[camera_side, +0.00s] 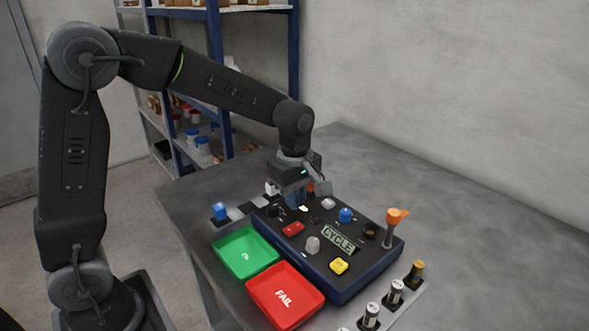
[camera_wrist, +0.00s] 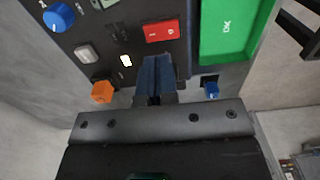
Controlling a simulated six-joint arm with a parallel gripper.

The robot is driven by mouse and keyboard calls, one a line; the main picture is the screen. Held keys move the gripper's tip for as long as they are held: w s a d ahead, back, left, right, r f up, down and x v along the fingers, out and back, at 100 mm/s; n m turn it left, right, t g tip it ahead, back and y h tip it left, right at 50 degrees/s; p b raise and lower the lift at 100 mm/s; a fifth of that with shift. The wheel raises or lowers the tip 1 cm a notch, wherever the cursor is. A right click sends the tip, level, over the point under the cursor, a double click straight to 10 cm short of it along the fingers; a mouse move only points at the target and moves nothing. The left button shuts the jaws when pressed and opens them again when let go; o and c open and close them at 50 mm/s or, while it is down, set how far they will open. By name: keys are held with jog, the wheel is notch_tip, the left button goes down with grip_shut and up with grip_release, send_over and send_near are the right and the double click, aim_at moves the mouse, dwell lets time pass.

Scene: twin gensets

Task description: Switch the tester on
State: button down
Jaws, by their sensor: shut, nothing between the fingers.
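The tester (camera_side: 330,275) is a dark blue box with a black top on the bench, and its display (camera_side: 338,240) reads CYCLE. A red rocker switch (camera_side: 293,229) lies on its top; in the wrist view the switch (camera_wrist: 162,31) shows white marks, and I cannot tell which side is pressed. My gripper (camera_side: 297,202) points down over the back left part of the tester. Its blue fingers (camera_wrist: 156,65) are shut and empty, close to the red switch in the picture. I cannot tell whether they touch the panel.
A blue knob (camera_side: 346,215), a grey knob (camera_side: 313,245) and a yellow button (camera_side: 339,266) share the panel. An orange-topped part (camera_side: 397,215) stands up at its right. A green tray (camera_side: 232,262) and a red FAIL tray (camera_side: 266,302) lie in front. Small blocks and cylinders stand around it.

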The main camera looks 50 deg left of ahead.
aim_at(289, 231)
notch_tip(289, 231, up, 8)
jog(key=shift+r, duration=0.25)
jog(key=shift+s+d, duration=0.1)
jog(key=shift+s, duration=0.55)
jog(key=shift+f, duration=0.1)
notch_tip(289, 231, down, 14)
dwell(0.5)
jog(key=shift+s, duration=0.1)
jog(key=shift+s+f, duration=0.1)
jog(key=shift+f, duration=0.15)
